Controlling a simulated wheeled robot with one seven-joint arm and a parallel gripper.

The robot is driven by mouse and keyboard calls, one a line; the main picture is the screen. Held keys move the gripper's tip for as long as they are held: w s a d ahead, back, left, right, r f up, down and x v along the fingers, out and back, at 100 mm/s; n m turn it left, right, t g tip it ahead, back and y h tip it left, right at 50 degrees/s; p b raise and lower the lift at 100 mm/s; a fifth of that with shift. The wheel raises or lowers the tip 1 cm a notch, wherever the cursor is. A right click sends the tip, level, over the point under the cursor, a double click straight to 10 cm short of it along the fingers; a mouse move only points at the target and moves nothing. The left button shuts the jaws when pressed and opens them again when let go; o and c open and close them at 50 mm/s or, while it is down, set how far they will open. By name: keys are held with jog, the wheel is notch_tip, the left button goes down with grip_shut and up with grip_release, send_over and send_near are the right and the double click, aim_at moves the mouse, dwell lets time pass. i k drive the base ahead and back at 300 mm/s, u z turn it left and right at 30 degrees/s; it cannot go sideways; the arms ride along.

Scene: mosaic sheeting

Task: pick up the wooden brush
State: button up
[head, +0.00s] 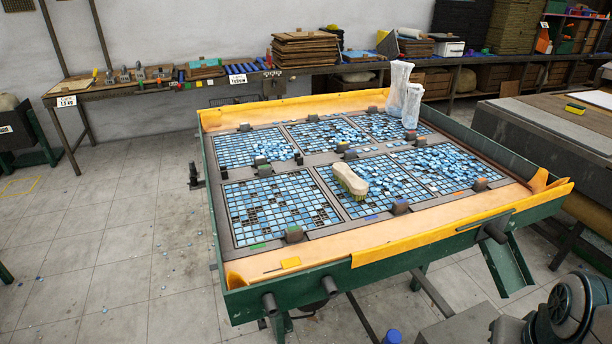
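The wooden brush (350,178) has a pale, rounded wooden back and yellowish bristles at its lower end. It lies on the front middle panel of blue mosaic tiles, on top of the mosaic table (330,262). Nothing touches it from above, and its whole back shows. My gripper is not in the head view. A dark rounded part at the bottom right corner looks like my arm, but no fingers show there.
Two clear bags (398,88) of tiles stand at the table's back right. Small dark clamps (294,234) sit along the panel frames. A yellow padded rim (460,222) borders the table. A workbench (540,128) stands at right. Floor at left is mostly free.

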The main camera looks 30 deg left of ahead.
aim_at(358, 189)
jog(key=u, duration=1.15)
jog(key=i, duration=1)
